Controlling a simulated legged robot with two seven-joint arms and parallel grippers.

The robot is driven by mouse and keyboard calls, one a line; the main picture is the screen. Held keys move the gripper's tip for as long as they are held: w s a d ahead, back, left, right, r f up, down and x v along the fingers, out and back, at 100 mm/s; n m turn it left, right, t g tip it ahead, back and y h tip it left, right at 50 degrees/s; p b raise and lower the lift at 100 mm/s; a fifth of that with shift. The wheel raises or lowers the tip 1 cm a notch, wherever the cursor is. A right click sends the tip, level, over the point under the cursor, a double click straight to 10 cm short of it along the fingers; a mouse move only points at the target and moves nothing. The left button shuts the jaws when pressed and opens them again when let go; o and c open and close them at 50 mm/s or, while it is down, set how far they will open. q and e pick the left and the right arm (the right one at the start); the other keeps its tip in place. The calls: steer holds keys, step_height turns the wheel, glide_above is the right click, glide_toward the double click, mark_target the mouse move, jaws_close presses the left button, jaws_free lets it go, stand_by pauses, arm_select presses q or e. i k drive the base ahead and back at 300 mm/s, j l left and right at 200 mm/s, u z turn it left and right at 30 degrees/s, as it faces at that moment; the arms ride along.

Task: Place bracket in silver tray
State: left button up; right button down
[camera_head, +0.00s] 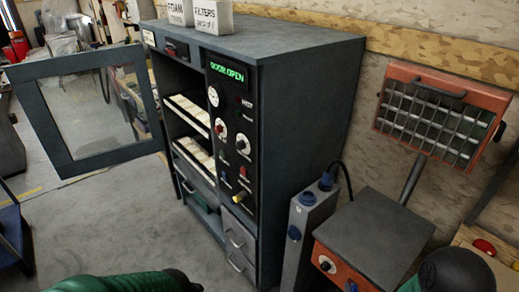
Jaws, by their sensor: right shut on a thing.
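I see no bracket, and I cannot make out anything that is clearly a silver tray. A dark grey cabinet (310,110) stands in the middle, with its glazed door (95,110) swung open to the left. Pale slotted racks sit inside on an upper shelf (190,112) and a lower shelf (195,155). A green part of my left arm shows at the bottom left. The jaws of both grippers are out of view.
The cabinet's panel (231,130) reads "DOOR OPEN". White boxes (213,17) stand on its top. A grey unit with blue plugs (308,225) and a grey-topped orange box (375,235) stand at its right. An orange grilled lamp (440,112) leans above. Floor (130,225) is clear at left.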

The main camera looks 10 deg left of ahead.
mark_target(210, 145)
steer(key=i+j+u, duration=0.25)
steer(key=j+u, duration=0.15)
steer(key=i+j+u, duration=0.3)
steer(key=u, duration=0.15)
steer(key=i+j+u, duration=0.2)
steer(key=u, duration=0.2)
steer(key=i+u, duration=0.45)
steer(key=i+j+z, duration=0.15)
steer(key=i+z, duration=0.25)
steer(key=i, duration=0.25)
steer(key=i+j+z, duration=0.4)
steer(key=i, duration=0.25)
steer(key=i+j+z, duration=0.4)
steer(key=i+j, duration=0.2)
steer(key=i+l+z, duration=0.2)
steer(key=i, duration=0.4)
